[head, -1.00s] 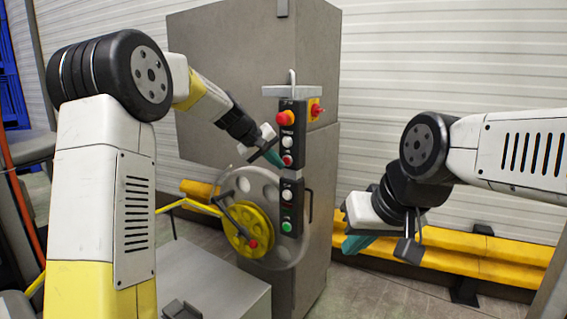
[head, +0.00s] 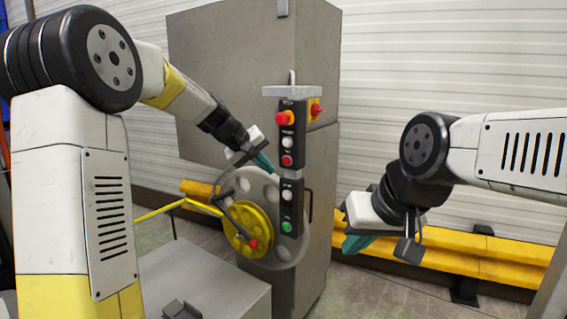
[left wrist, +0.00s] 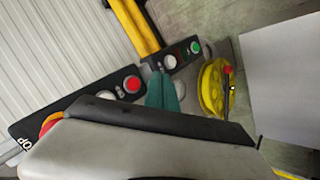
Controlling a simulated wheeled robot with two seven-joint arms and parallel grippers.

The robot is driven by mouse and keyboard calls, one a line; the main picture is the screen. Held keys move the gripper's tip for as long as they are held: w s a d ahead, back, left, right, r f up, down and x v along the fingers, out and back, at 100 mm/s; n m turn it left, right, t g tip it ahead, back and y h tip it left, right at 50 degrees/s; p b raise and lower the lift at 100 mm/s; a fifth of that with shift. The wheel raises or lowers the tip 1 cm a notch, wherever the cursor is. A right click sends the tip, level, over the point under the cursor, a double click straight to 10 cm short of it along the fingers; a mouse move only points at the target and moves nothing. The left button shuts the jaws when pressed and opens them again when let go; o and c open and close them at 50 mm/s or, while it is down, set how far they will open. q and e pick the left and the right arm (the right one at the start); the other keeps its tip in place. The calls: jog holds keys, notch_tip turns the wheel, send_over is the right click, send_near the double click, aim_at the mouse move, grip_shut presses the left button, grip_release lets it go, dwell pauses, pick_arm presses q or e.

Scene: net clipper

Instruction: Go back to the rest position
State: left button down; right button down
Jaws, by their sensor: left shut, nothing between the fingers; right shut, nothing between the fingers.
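My left gripper (head: 265,162) is shut and empty. In the head view its teal fingertips are just left of the black control panel (head: 292,160), near the lower red button; I cannot tell how far apart they are in depth. Its teal fingers also show in the left wrist view (left wrist: 163,92), with the panel (left wrist: 95,95) behind them. My right gripper (head: 358,243) is shut and empty, held out at the right in front of the yellow barrier.
A tall grey cabinet (head: 240,60) stands behind the panel. A grey wheel with a yellow hub (head: 243,232) and red-knobbed crank is below the left gripper. A low grey box (head: 215,275) sits in front. A yellow barrier (head: 440,255) runs along the right wall.

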dwell(0.5)
pick_arm(q)
jog(key=s+a+f+m+y, duration=0.1)
jog(key=s+a, duration=0.3)
jog(key=s, duration=0.7)
jog(key=s+a+m+y, duration=0.1)
jog(key=s+a, duration=0.3)
jog(key=s, duration=0.7)
jog(key=s+a+f+m+y, duration=0.1)
jog(key=s+a, duration=0.3)
jog(key=s, duration=0.8)
jog(key=shift+a+f+y, duration=0.35)
jog(key=shift+y, duration=0.35)
